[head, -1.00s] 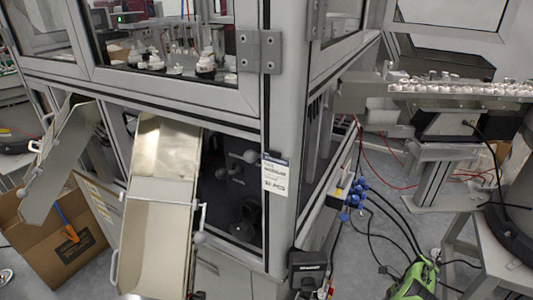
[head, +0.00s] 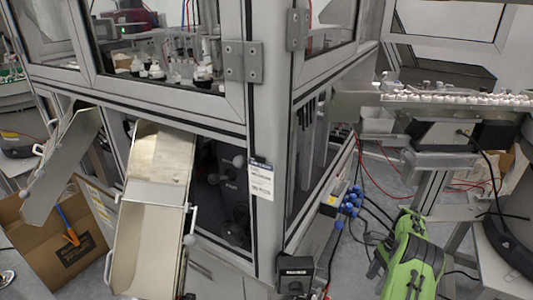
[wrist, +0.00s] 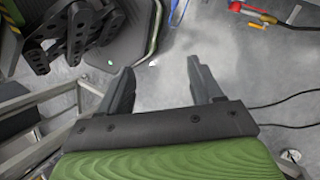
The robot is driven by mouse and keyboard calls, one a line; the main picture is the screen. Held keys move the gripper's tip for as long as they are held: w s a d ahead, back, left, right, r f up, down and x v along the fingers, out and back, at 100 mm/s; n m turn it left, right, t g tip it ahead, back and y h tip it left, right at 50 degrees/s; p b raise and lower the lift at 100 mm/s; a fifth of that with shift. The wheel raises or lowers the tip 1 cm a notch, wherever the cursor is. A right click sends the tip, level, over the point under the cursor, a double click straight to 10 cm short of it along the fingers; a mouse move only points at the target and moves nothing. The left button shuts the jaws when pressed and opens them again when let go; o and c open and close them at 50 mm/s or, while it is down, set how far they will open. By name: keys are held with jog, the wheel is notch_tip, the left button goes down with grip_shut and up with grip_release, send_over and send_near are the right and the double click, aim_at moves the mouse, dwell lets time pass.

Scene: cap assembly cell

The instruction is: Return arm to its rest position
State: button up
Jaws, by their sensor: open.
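My gripper (wrist: 163,78) shows in the wrist view with its two dark fingers apart and nothing between them. It points over bare grey floor. In the head view a green part of my arm (head: 412,258) is at the lower right, in front of the cell's right side. My gripper's fingers do not show in the head view.
The grey machine cabinet (head: 258,215) fills the head view's middle, with two metal chutes (head: 148,230) at its front left. A cardboard box (head: 60,262) stands below them. A feeder track (head: 450,101) with white caps is at right. Cables lie on the floor.

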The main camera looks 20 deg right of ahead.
jog(key=w+a+r+n+h, duration=0.2)
jog(key=w+a+r+n, duration=0.15)
jog(key=r, duration=0.45)
jog(key=w+a+r+n+h, duration=0.1)
jog(key=w+a+r+n, duration=0.15)
jog(key=a+r, duration=0.35)
jog(key=s+a+r+n+t+h, duration=0.1)
jog(key=s+a+r+n, duration=0.15)
jog(key=a+r, duration=0.35)
jog(key=s+a+r+n+t+h, duration=0.1)
jog(key=a+r+n, duration=0.35)
jog(key=r, duration=0.25)
jog(key=s+a+r+n+t, duration=0.1)
jog(key=s+a+n+t, duration=0.2)
jog(key=s+a+n, duration=0.35)
jog(key=s+a+r+n+t, duration=0.2)
jog(key=s+a+n+t, duration=0.15)
jog(key=s+a, duration=0.65)
notch_tip(320, 180, up, 17)
jog(key=s+d+g+p, duration=0.1)
jog(key=d+p, duration=0.1)
jog(key=p, duration=1.5)
jog(key=shift+s+r+p, duration=0.2)
jog(key=shift+s+p, duration=0.1)
